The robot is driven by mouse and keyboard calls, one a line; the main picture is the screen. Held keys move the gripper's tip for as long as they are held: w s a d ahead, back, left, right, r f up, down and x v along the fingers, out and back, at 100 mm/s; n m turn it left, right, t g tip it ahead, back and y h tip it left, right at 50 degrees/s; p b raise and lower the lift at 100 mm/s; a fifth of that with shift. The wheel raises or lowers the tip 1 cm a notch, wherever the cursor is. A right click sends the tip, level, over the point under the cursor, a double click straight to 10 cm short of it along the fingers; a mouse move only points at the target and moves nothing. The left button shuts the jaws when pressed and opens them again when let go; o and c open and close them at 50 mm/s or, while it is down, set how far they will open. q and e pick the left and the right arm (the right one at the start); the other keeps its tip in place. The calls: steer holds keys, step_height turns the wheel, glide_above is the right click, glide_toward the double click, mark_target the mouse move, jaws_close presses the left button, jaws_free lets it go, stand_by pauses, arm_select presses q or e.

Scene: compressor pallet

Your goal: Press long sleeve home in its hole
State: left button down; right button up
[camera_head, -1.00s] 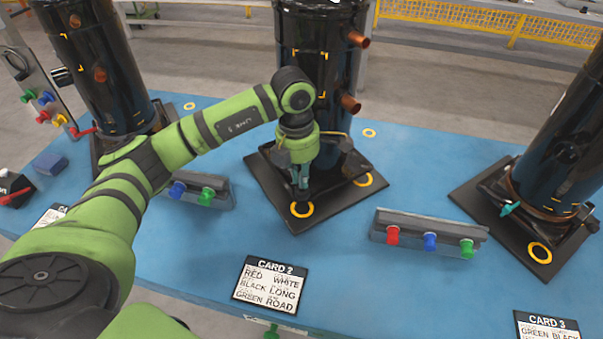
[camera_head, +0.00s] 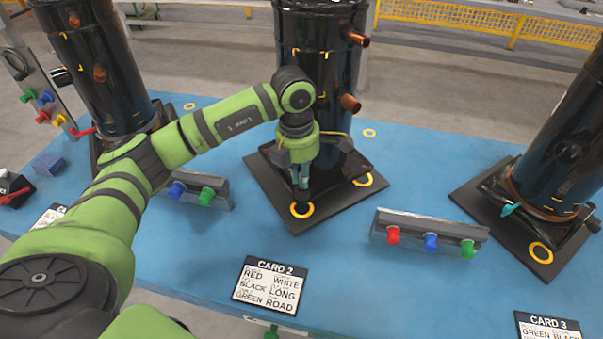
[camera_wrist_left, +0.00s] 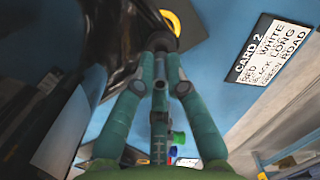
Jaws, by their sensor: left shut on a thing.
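My left gripper (camera_head: 302,188) points down at the front corner of the middle compressor's black base plate (camera_head: 270,184). In the left wrist view, the gripper (camera_wrist_left: 161,54) has its fingers closed together on a dark, round-looking piece (camera_wrist_left: 162,40), taken to be the long sleeve. In the head view the tips are at the yellow ring (camera_head: 307,211) that marks the hole in the plate corner. The ring also shows in the wrist view (camera_wrist_left: 172,22). The fingers and the dark plate hide the hole, so I cannot tell how deep the sleeve sits. My right gripper is not in view.
The middle black compressor (camera_head: 318,60) stands close behind the gripper. Card 2 (camera_head: 270,284) lies in front, reading black as long. A rack with red, blue and green pieces (camera_head: 428,234) stands right, another rack (camera_head: 205,190) left. The blue table (camera_head: 345,270) is clear between them.

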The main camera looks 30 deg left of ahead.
arm_select(q)
steer(key=shift+f+b, duration=0.8)
steer(key=shift+f, duration=0.3)
steer(key=c, duration=1.2)
jaws_free()
step_height(320, 180, up, 12)
steer(key=shift+s+a, duration=0.25)
steer(key=shift+a, duration=0.05)
